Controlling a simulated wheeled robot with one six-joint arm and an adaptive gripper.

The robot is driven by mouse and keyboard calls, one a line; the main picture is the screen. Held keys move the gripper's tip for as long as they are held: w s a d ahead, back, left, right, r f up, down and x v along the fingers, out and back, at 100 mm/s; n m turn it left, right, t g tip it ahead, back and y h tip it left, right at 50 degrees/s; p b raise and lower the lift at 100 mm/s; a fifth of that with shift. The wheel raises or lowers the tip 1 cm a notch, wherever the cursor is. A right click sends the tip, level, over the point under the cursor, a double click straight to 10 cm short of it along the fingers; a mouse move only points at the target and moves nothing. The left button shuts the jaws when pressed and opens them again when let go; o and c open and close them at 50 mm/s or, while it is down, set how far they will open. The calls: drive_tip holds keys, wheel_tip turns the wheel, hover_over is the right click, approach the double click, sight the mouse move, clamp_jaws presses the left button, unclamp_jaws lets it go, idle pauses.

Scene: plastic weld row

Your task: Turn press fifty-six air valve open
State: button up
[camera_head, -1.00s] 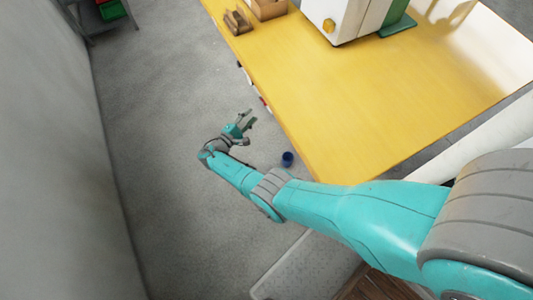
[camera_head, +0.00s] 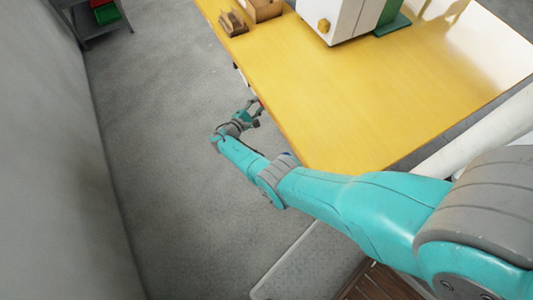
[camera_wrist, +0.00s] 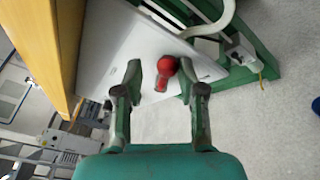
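A red valve handle (camera_wrist: 166,70) with a rounded end stands out from a pale panel (camera_wrist: 130,45) in the wrist view. My gripper (camera_wrist: 160,68) is open, with one finger on each side of the handle. A gap shows between the handle and the left finger; the right finger is close to it, and I cannot tell if it touches. In the head view my gripper (camera_head: 257,115) is beside the left edge of the yellow table (camera_head: 350,110). There the handle is mostly hidden by the gripper.
A white and green machine (camera_head: 340,15) and small brown blocks (camera_head: 233,22) stand on the table. Grey floor (camera_head: 160,150) left of the table is clear. A green frame (camera_wrist: 258,60) with a pale hose is beyond the panel. A blue object (camera_wrist: 316,105) shows at the right edge.

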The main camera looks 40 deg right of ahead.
drive_tip(key=w+d+r+n+g+y, duration=0.1)
drive_tip(key=w+r+n+g+y, duration=0.2)
drive_tip(key=n, duration=0.5)
drive_tip(key=w+v, duration=0.1)
drive_tip(key=v, duration=1)
drive_tip(key=s+a+f+m+t+y, duration=0.1)
drive_tip(key=s+f+t+y, duration=0.1)
drive_tip(key=s+f, duration=0.5)
drive_tip(key=s+a+f+t+y, duration=0.1)
drive_tip(key=s+f+y, duration=0.3)
drive_tip(key=f, duration=0.5)
drive_tip(key=s+a+f+m+t+y, duration=0.1)
drive_tip(key=s+a+f+m, duration=0.1)
drive_tip(key=s, duration=0.6)
drive_tip(key=s+a+f+m+t+y, duration=0.1)
drive_tip(key=s+a, duration=0.3)
drive_tip(key=s, duration=0.4)
drive_tip(key=shift+f+m+t+y, duration=0.45)
drive_tip(key=shift+t+y, duration=0.15)
drive_tip(key=shift+t, duration=0.2)
drive_tip(key=shift+s+a, duration=0.1)
drive_tip(key=shift+a, duration=0.1)
